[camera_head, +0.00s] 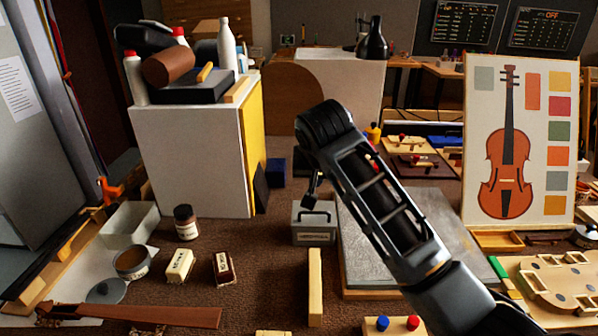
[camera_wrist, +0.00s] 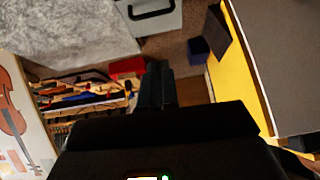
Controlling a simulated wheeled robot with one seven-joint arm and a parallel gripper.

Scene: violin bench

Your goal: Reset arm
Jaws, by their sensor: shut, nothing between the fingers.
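My arm rises from the lower right of the head view and bends over at its top. My gripper (camera_head: 309,200) hangs dark and small, in front of the white cabinet's right side and just above the grey handled box (camera_head: 314,232) in that view. In the wrist view, the gripper's dark fingers (camera_wrist: 157,80) are together with nothing between them. The grey box (camera_wrist: 157,20) shows at the top of that view, apart from the fingers.
A grey slab (camera_head: 440,225) lies right of the box, partly behind my arm. A violin chart (camera_head: 477,110) stands at the right. A white cabinet (camera_head: 190,165) carries bottles. Jars, small blocks and a violin neck (camera_head: 150,315) lie at the lower left. Brown surface is bare between them.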

